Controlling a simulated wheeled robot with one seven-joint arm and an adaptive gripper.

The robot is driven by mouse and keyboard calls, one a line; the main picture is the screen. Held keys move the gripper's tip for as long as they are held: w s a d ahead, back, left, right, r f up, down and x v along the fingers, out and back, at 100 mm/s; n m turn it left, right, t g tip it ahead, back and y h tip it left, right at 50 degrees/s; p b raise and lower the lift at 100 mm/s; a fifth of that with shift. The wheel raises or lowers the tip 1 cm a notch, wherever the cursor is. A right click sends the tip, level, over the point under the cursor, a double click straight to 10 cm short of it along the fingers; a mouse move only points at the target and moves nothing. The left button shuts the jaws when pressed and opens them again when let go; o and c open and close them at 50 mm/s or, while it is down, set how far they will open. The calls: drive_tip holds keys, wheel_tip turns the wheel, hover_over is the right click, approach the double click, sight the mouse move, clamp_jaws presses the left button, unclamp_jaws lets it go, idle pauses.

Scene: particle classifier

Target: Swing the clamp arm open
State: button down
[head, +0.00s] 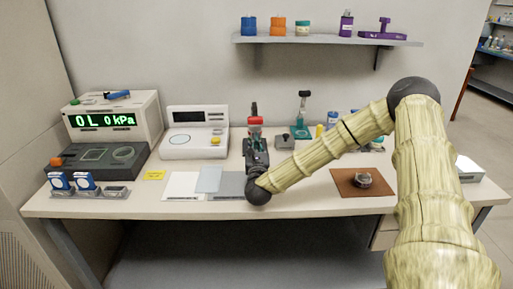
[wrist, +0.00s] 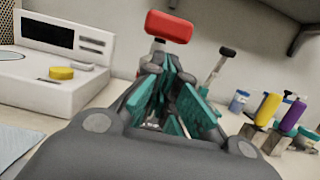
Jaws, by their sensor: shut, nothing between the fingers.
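A red block-shaped handle (head: 255,121) stands upright just beyond my gripper's fingertips. It shows large in the wrist view (wrist: 168,26), on a short stem whose lower part is hidden behind my fingers. It looks like the clamp arm's handle, but the clamp body is hidden, so I cannot tell how the arm is set. My gripper (head: 256,138) points at it from the front of the bench. Its fingers are shut and empty in the wrist view (wrist: 158,62), with tips close below the red handle. I cannot tell whether they touch it.
A white instrument (head: 194,146) stands to the left, beside a pressure display box (head: 112,116). A teal-based stand (head: 300,131) and small bottles are to the right. Grey and white pads lie in front. A brown mat (head: 346,190) carries a round metal piece (head: 362,180).

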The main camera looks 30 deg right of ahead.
drive_tip(key=shift+x, duration=1.75)
drive_tip(key=shift+a+r, duration=0.1)
drive_tip(key=shift+a, duration=0.05)
